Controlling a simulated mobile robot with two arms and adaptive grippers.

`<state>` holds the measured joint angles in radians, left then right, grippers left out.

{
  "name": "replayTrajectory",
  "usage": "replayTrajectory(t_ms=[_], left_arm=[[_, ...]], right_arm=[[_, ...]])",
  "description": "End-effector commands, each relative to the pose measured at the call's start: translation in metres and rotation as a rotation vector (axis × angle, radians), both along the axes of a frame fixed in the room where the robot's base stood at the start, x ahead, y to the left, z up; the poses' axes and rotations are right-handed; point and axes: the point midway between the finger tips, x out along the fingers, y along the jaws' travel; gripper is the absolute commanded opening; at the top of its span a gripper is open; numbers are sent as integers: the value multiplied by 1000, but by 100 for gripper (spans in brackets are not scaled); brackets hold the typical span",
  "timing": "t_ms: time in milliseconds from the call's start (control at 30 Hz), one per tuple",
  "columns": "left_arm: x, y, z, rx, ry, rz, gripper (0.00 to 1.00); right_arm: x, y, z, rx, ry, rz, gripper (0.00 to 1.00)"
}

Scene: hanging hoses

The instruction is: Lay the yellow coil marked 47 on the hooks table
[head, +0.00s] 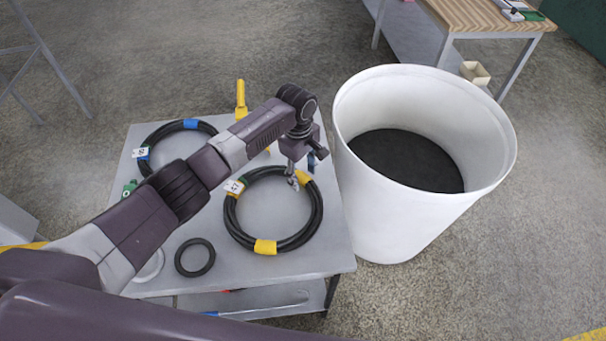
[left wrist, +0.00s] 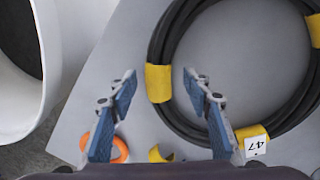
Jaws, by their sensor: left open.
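The coil marked 47, a black hose ring (head: 318,215) with yellow bands, lies flat on the grey table (head: 205,278). Its white 47 tag (head: 235,187) is at the ring's upper left; the tag (left wrist: 255,145) also shows in the left wrist view. My left gripper (head: 296,181) is over the ring's upper right part, beside a yellow band. In the left wrist view its fingers (left wrist: 162,88) are open and apart, with the hose and a yellow band (left wrist: 158,83) between or just below them. I cannot tell the exact height. My right gripper is not in view.
A blue-banded coil (head: 190,126) lies at the table's upper left, partly behind my arm. A small black ring (head: 195,257) lies at the front. A large white bin (head: 390,215) stands close to the table's right edge. A wooden-topped bench (head: 480,14) is at the back right.

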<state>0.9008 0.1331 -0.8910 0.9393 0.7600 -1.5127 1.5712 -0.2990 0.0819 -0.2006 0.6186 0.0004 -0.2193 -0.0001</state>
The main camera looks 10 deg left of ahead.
Motion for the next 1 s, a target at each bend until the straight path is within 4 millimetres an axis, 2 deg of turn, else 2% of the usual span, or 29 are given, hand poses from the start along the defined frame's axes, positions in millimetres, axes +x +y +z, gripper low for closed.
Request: replayTrajectory(t_ms=[300,500,733,1000], left_arm=[[1,3,65,-3,-6,-1,45],[0,5,99,-2,-6,0,45],[-1,6,116,0,-2,0,45],[-1,6,128,0,-2,0,45]], right_arm=[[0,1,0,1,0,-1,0],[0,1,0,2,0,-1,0],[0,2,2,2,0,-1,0],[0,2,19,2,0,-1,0]])
